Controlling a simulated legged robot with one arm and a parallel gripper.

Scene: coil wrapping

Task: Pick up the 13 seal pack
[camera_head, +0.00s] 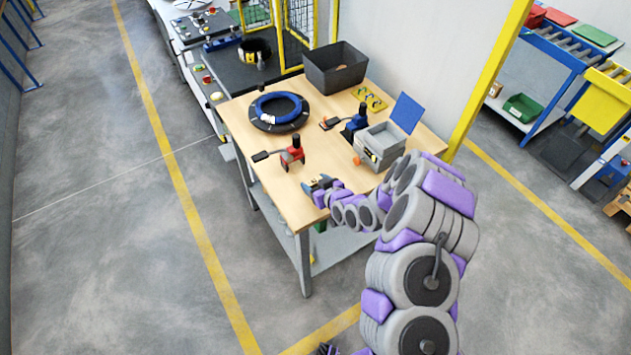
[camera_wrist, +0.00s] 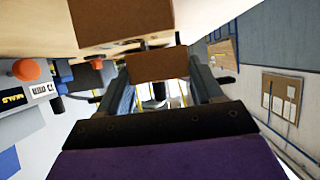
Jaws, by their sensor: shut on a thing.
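My gripper (camera_head: 318,184) is at the front edge of the table, left of the grey seal box, at the end of my purple and grey arm. In the wrist view my gripper (camera_wrist: 162,88) is shut on a small brown block, which I take as the seal pack (camera_wrist: 158,66). It sits between the two fingers; no number can be read on it. A grey box marked SEALS (camera_wrist: 18,98) with an orange knob is at the left of the wrist view. In the head view the grey box (camera_head: 380,147) stands with a blue panel behind it.
A larger brown surface (camera_wrist: 120,20) lies just above the pack. On the table (camera_head: 235,120) are a red tool (camera_head: 292,151), a blue tool (camera_head: 356,120), a black and blue coil (camera_head: 278,110) and a dark bin (camera_head: 336,67). The front left tabletop is clear.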

